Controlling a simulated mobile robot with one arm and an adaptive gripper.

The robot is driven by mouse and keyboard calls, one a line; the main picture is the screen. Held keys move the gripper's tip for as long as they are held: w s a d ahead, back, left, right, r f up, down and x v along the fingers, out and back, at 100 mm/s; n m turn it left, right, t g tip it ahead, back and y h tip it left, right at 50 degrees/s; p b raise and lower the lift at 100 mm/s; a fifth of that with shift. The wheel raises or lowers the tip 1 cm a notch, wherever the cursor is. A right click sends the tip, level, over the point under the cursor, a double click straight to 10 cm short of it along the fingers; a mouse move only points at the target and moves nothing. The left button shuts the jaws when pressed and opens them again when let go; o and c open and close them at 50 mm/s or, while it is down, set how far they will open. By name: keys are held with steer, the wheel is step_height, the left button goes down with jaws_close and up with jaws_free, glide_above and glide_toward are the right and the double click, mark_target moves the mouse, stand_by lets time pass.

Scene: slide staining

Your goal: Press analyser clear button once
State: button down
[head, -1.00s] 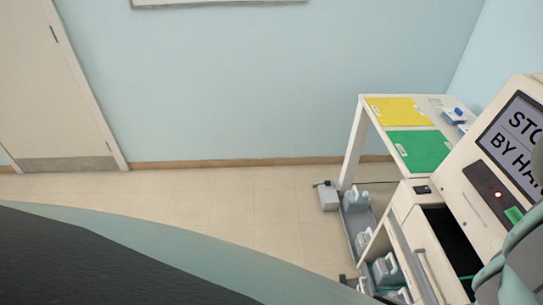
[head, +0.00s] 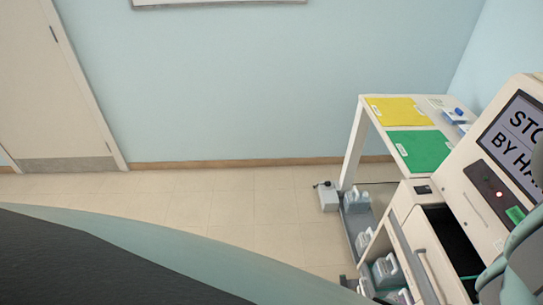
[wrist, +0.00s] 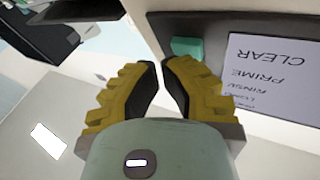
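The analyser (head: 462,205) stands at the right edge of the head view, with a tilted dark control panel (head: 484,188) below its screen (head: 515,135). A green button (head: 515,214) sits at the panel's lower end, beside a small lit red light (head: 499,195). In the wrist view the green button (wrist: 187,47) is beside a label card (wrist: 268,72) whose top word, upside down, reads CLEAR. My gripper (wrist: 161,64) has its yellow fingers drawn close together, a narrow gap between them, and holds nothing. Its tips appear just left of the button; contact is not visible.
The screen shows large text, partly cut off: "STO", "BY HA". An open dark bay (head: 447,240) is below the panel. A white table (head: 358,135) with yellow (head: 398,110) and green (head: 420,150) mats stands behind. Bottles fill a low shelf; the floor at left is clear.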

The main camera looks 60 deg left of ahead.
steer(key=shift+w+d, duration=0.15)
steer(key=shift+w, duration=0.05)
stand_by(0.6)
steer(key=shift+s+a+r+p, duration=0.15)
steer(key=shift+s+a+p, duration=0.25)
steer(key=shift+s+p, duration=0.15)
steer(key=shift+s, duration=0.1)
steer(key=shift+s+a+r+p, duration=0.15)
steer(key=shift+s+a+p, duration=0.3)
steer(key=shift+s, duration=0.25)
steer(key=shift+s+a+r+p, duration=0.2)
steer(key=shift+s+a+p, duration=0.25)
steer(key=shift+s, duration=0.25)
steer(key=shift+s+a+r+p, duration=0.15)
steer(key=shift+s+a+p, duration=0.2)
steer(key=shift+s+p, duration=0.25)
